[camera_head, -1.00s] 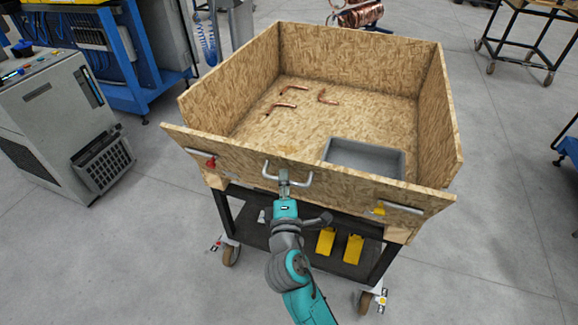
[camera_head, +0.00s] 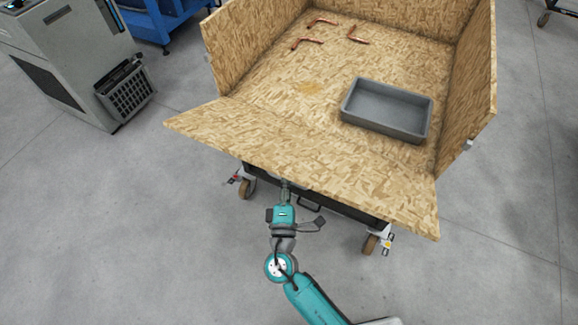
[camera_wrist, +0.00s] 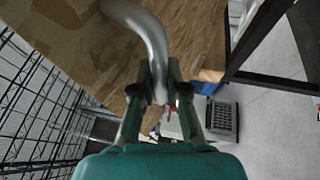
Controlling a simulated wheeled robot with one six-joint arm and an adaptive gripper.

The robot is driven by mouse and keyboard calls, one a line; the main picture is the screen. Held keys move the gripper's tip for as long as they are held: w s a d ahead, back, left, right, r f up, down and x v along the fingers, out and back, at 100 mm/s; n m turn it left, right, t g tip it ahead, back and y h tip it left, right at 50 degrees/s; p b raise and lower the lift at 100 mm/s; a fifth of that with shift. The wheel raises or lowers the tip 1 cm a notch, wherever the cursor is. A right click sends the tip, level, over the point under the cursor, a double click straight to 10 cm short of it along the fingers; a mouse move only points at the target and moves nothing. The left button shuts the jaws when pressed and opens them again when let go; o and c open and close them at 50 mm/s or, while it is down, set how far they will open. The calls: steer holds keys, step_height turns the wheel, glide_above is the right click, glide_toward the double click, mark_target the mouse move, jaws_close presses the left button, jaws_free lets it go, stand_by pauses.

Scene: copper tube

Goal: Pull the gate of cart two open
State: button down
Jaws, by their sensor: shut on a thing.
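The gate (camera_head: 310,158) of the wooden cart is tilted outward and down, lying nearly flat at the cart's front. Its inner face shows in the head view. My gripper (camera_head: 286,186) is just below the gate's outer edge, partly hidden by it. In the wrist view the gripper (camera_wrist: 158,92) is shut on the grey metal handle (camera_wrist: 150,40) of the gate. The gate's wooden panel also shows behind the handle in the wrist view (camera_wrist: 195,35).
A grey bin (camera_head: 385,112) and several copper tube pieces (camera_head: 357,35) lie on the cart floor. A grey machine (camera_head: 65,65) with a black crate (camera_head: 127,92) stands at left. The floor around the cart's front is open.

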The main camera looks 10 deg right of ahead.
step_height(320, 180, down, 10)
steer(key=n+t, duration=0.1)
steer(key=t, duration=0.2)
steer(key=shift+s+a+f+n, duration=0.2)
steer(key=shift+s+n, duration=0.1)
steer(key=shift+n, duration=0.1)
stand_by(0.3)
steer(key=c, duration=1.2)
jaws_free()
steer(key=shift+s, duration=0.1)
steer(key=v, duration=1.2)
steer(key=shift+d+f, duration=0.1)
